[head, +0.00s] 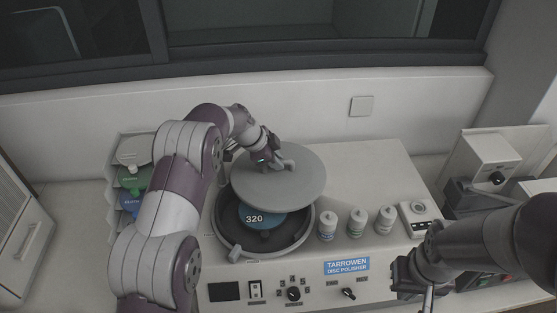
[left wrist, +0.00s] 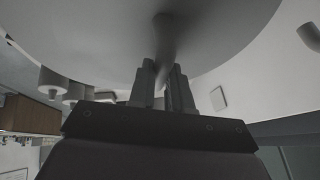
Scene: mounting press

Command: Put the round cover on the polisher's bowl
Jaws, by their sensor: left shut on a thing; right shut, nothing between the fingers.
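The round cover (head: 290,187) is a grey disc with a raised handle on top. My left gripper (head: 279,164) is shut on the cover's handle and holds the cover above the polisher's bowl (head: 232,241). The cover sits toward the back and right of the bowl, hiding its rear part. A blue disc marked 320 (head: 258,218) shows inside the bowl. In the left wrist view my left gripper's fingers (left wrist: 166,90) close around the handle below the large cover (left wrist: 100,40). My right gripper (head: 428,296) is shut and empty at the lower right, over the polisher's right side.
Several white bottles stand right of the bowl; the nearest (head: 327,225) is close to its rim. A small box with a round top (head: 414,216) stands further right. A rack of coloured discs (head: 131,175) is at the left. Knobs (head: 293,294) line the polisher's front panel.

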